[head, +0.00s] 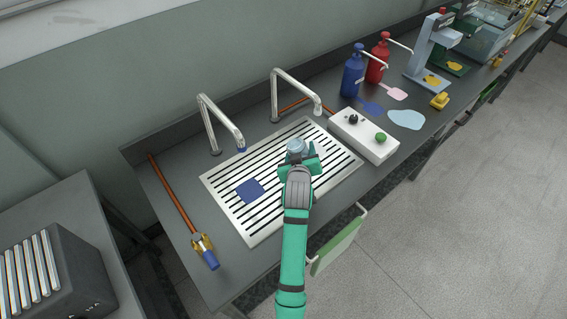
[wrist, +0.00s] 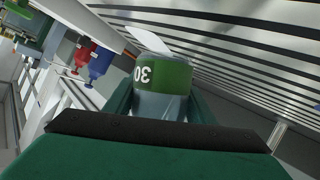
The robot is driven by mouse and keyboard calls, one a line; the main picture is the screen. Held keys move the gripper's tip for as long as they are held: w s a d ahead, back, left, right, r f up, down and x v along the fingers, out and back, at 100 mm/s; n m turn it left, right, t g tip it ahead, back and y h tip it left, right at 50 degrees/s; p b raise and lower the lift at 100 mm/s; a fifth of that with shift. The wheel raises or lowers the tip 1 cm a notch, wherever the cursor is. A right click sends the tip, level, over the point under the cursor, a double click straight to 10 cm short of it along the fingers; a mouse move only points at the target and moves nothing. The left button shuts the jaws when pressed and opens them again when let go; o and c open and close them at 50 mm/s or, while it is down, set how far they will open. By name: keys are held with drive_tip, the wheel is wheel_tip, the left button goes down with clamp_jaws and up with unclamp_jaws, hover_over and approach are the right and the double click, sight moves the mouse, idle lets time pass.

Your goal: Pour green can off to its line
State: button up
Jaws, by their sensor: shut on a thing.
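My gripper (head: 299,162) is shut on the green can, over the slotted drain tray (head: 222,203). In the wrist view the can (wrist: 164,75) shows a green band with a white "30" and a grey-blue body between the fingers (wrist: 160,100). In the head view only its pale blue-grey top (head: 296,146) shows; the gripper hides the rest. I cannot tell its exact tilt or level, and I see no line on it. A white flap-like shape (wrist: 147,41) is beyond the can in the wrist view.
Two curved taps, one blue-tipped (head: 222,121) and one pale-tipped (head: 297,84), stand behind the tray. A blue square (head: 250,190) lies on it. A white box (head: 364,136) with black and green knobs is at right. Blue (head: 352,74) and red (head: 377,62) pump bottles stand beyond.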

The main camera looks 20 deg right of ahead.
drive_tip(key=shift+d+r+n+h+p, duration=0.3)
drive_tip(key=shift+r+n, duration=0.15)
drive_tip(key=shift+n, duration=0.05)
idle(1.8)
drive_tip(key=shift+s+a, duration=0.1)
drive_tip(key=shift+d, duration=0.2)
drive_tip(key=shift+a+f, duration=0.1)
idle(0.5)
drive_tip(key=shift+s+d+p, duration=0.1)
drive_tip(key=shift+d+p, duration=0.2)
drive_tip(key=shift+s+d, duration=0.1)
drive_tip(key=shift+w+a+f+m+y, duration=0.2)
drive_tip(key=shift+a+f+m+y, duration=0.2)
drive_tip(key=shift+a+m, duration=0.2)
drive_tip(key=shift+w+a+f+m+y, duration=0.15)
drive_tip(key=shift+a+f+m+y, duration=0.2)
drive_tip(key=shift+a+m, duration=0.2)
drive_tip(key=shift+w+a, duration=0.1)
drive_tip(key=shift+a, duration=0.15)
drive_tip(key=shift+w+a+f+m+t+y+b, duration=0.2)
drive_tip(key=shift+w+f+m+t+y+b, duration=0.1)
drive_tip(key=shift+m+y+b, duration=0.4)
